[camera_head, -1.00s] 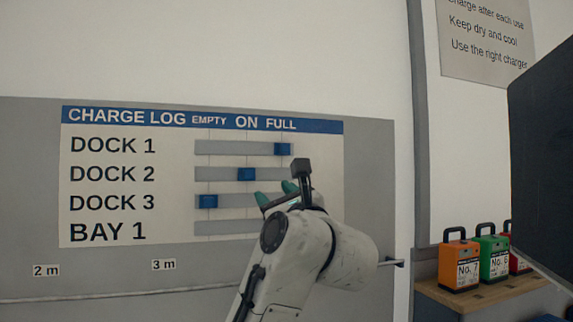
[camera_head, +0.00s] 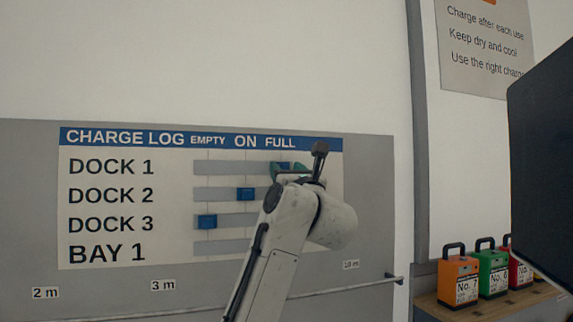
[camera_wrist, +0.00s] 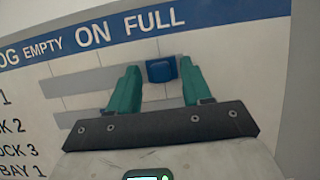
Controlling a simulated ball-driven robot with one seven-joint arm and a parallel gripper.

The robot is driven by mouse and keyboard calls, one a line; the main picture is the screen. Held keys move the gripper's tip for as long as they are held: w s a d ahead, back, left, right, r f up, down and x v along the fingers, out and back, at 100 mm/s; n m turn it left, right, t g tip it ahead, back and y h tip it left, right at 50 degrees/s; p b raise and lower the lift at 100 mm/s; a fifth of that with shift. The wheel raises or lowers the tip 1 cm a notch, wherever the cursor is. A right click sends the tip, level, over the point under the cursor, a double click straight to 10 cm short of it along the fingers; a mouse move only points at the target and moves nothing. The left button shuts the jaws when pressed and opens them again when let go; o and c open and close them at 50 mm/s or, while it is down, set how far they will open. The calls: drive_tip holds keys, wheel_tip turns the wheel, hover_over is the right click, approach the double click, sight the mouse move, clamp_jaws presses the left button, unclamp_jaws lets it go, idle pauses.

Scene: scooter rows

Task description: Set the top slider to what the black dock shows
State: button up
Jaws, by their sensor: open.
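The charge log board (camera_head: 110,207) hangs on the wall with rows for Dock 1, Dock 2, Dock 3 and Bay 1. The top slider (camera_wrist: 161,70) is a blue block under FULL on the Dock 1 track (camera_head: 225,167). In the head view my gripper partly hides it. My gripper (camera_wrist: 157,77) is open, its green fingers to either side of the top slider; I cannot tell whether they touch it. The Dock 2 slider (camera_head: 245,194) sits under ON and the Dock 3 slider (camera_head: 207,222) under EMPTY. I cannot make out the black dock's reading.
A shelf (camera_head: 490,304) at the right holds an orange battery (camera_head: 459,280), a green battery (camera_head: 492,272) and a red one (camera_head: 519,272). A large dark panel (camera_head: 545,170) fills the right edge. A rail (camera_head: 350,287) runs below the board.

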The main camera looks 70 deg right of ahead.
drive_tip(key=shift+w+d+r, duration=0.15)
drive_tip(key=shift+w+d, duration=0.05)
drive_tip(key=shift+d, duration=0.05)
drive_tip(key=shift+c, duration=0.2)
clamp_jaws()
idle(0.4)
